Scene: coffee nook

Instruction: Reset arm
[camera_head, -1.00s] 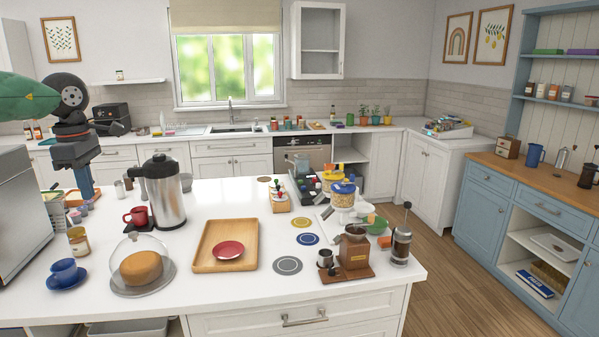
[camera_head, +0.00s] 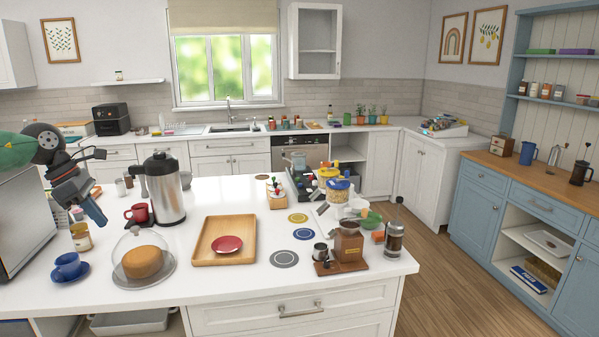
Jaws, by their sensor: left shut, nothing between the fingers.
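My left arm comes in from the left edge, with a green part and dark joints. My left gripper (camera_head: 94,210) is at its end, blue-grey, pointing down and to the right. It is shut and holds nothing. It is in the air over the left part of the white island, in front of the small jars and left of the red mug (camera_head: 137,212). My right gripper is not in view.
A steel coffee urn (camera_head: 163,190), a glass dome over bread (camera_head: 142,260) and a blue cup (camera_head: 68,266) stand nearby on the island. A wooden tray (camera_head: 207,246) holds a red plate. A grinder (camera_head: 347,245) stands right. Bare countertop lies at the front.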

